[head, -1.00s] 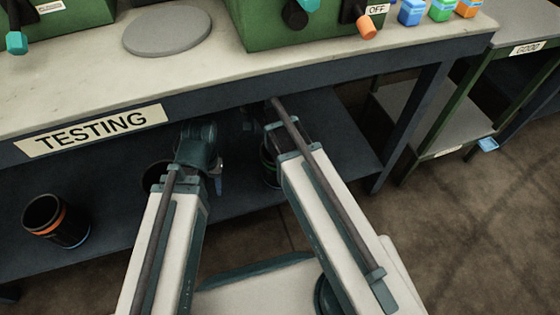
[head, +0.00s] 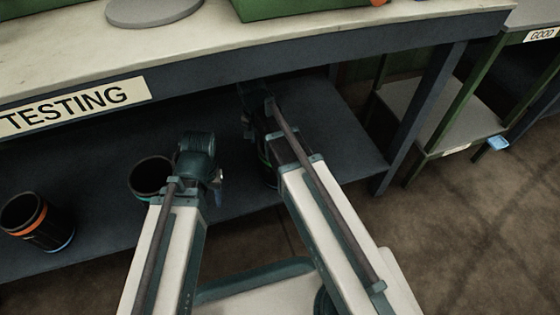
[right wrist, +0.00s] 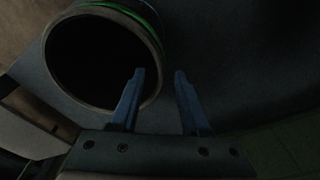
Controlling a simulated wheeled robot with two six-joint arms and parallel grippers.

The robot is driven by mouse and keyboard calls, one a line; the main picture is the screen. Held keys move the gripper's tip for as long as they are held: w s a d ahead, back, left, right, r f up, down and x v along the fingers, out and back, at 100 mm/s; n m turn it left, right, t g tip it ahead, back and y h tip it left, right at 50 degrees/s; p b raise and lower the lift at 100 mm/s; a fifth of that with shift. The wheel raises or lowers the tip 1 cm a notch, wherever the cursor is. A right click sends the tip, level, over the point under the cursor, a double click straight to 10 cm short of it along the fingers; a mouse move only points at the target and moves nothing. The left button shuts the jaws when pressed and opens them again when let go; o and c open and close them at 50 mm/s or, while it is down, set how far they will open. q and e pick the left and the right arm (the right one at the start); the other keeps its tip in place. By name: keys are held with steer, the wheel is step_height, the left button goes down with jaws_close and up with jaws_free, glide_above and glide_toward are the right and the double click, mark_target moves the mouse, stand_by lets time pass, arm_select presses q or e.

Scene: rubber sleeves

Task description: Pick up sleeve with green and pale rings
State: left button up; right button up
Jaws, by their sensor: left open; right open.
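A dark sleeve with a green ring (head: 264,158) stands on the lower shelf, mostly hidden behind my right arm in the head view. In the right wrist view the sleeve (right wrist: 85,58) shows its open mouth and a bright green ring; a pale ring cannot be made out. My right gripper (right wrist: 160,72) is open, with one finger in front of the sleeve's mouth and the other to the right of its rim. Whether the fingers touch it, I cannot tell. My left gripper (head: 216,182) is open and empty, over the shelf's front edge.
A black sleeve (head: 150,178) stands just left of my left gripper. Another with orange and blue rings (head: 38,222) is further left. The worktop (head: 300,42) with a TESTING label (head: 70,108) overhangs the shelf (head: 335,140). A table leg (head: 415,120) stands at right.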

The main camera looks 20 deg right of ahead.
mark_target(261, 146)
steer(key=f+b, duration=0.4)
steer(key=f, duration=0.1)
steer(key=shift+w+d, duration=0.15)
steer(key=shift+w, duration=0.15)
steer(key=shift+r, duration=0.1)
jaws_close()
stand_by(1.0)
